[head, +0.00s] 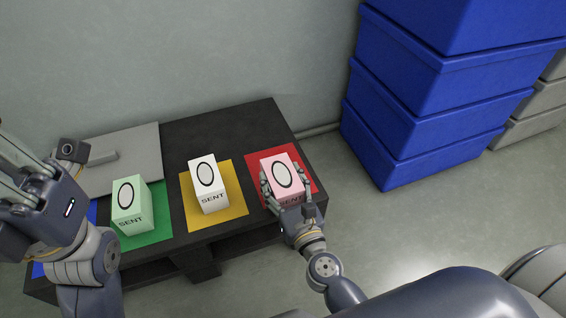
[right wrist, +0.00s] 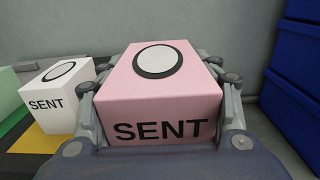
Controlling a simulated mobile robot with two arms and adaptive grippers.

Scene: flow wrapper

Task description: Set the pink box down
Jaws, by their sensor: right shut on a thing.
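The pink box (head: 284,173) is at the red mat (head: 258,157) on the right end of the black table. It has an oval on top and the word SENT on its front. My right gripper (head: 287,188) is shut on the pink box, with fingers along both sides. The right wrist view shows the box (right wrist: 165,90) upright between the fingers. Whether its bottom touches the mat is hidden. My left gripper (head: 30,185) is at the far left, away from the box; its fingers are partly cut off by the picture edge.
A white box (head: 208,189) stands on a yellow mat (head: 232,207), and a green box (head: 131,207) on a green mat (head: 162,232). A grey plate (head: 142,147) lies on the table (head: 215,128) at back left. Blue bins (head: 400,120) are stacked at the right.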

